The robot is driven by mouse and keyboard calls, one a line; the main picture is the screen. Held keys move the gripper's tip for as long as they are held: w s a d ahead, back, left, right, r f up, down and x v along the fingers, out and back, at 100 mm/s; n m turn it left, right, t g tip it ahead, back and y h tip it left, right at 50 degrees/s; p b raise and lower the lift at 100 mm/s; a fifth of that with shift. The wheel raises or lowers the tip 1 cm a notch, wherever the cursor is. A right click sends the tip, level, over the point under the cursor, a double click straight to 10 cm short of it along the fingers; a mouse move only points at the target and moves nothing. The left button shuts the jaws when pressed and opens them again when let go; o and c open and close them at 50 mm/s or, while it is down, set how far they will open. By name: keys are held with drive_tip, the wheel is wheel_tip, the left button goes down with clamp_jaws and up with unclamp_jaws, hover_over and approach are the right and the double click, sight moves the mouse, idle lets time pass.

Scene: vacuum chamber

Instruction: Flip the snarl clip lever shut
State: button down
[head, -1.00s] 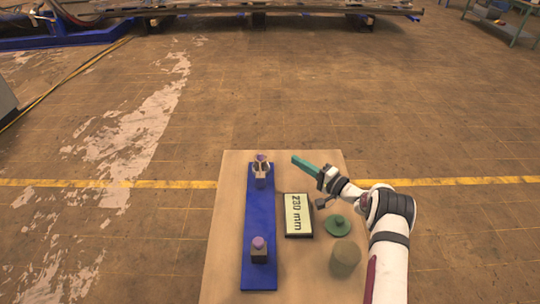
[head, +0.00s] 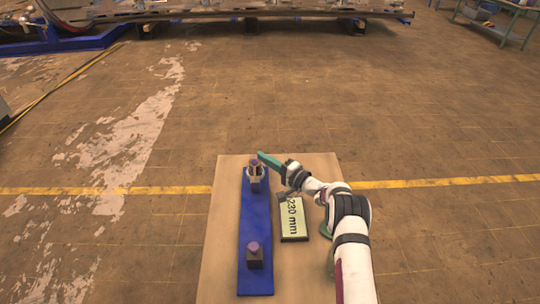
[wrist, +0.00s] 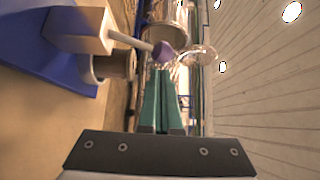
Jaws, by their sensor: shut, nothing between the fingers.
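The far clip (head: 256,180) stands at the far end of a blue board (head: 255,218). Its lever ends in a purple knob (head: 254,162), and pale metal parts sit around it. In the wrist view, the lever's purple knob (wrist: 163,54) sits on a thin rod from a pale block (wrist: 85,28), just beyond my fingertips. My gripper (head: 263,157) has green fingers, pressed together and empty, beside the clip on its right. In the wrist view the fingertips (wrist: 163,74) are close below the knob; I cannot tell whether they touch it.
A second block with a purple knob (head: 253,247) stands at the board's near end. A display reading 230 mm (head: 292,222) lies to the right, partly under my arm. A green object (head: 326,229) is mostly hidden by my arm. The tan tabletop (head: 219,240) is clear at left.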

drive_tip(key=shift+s+a, duration=0.1)
drive_tip(key=shift+s, duration=0.25)
drive_tip(key=shift+s+r+n+t+y, duration=0.3)
drive_tip(key=shift+s+n+t+y, duration=0.25)
drive_tip(key=shift+n+y, duration=0.3)
idle(0.3)
drive_tip(key=s, duration=0.3)
drive_tip(key=shift+s+r+n, duration=0.15)
drive_tip(key=shift+n, duration=0.2)
idle(0.4)
drive_tip(key=v, duration=0.7)
drive_tip(key=shift+s, duration=0.2)
